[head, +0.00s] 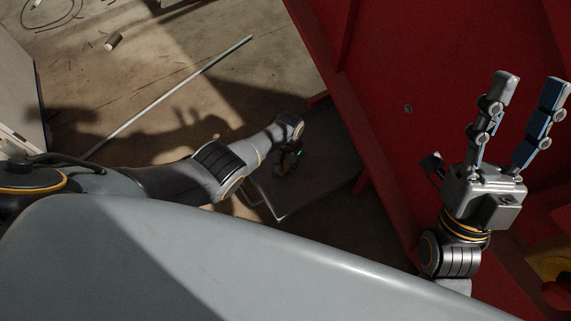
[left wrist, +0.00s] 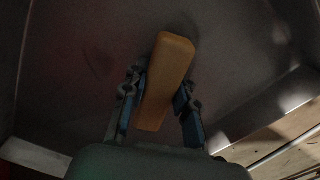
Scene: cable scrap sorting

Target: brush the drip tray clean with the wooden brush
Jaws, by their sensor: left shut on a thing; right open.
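The wooden brush (left wrist: 170,75) is an orange-brown block between the fingers of my left gripper (left wrist: 159,92) in the left wrist view. My left gripper is shut on it, over the drip tray. The drip tray (head: 325,171) is a dark grey, shallow metal tray at the foot of the red structure; its floor also fills much of the left wrist view (left wrist: 90,50). In the head view my left gripper (head: 288,163) is small and shadowed, and the brush cannot be made out there. The bristles are hidden. My right gripper (head: 528,100) is open and empty, fingers pointing up.
A tall red metal structure (head: 430,60) stands to the right of the tray. A long thin rod (head: 180,88) lies on the concrete floor at the left. A small cylinder (head: 113,41) and thin wire scraps lie farther back. A yellow and red fitting (head: 552,262) shows at the lower right.

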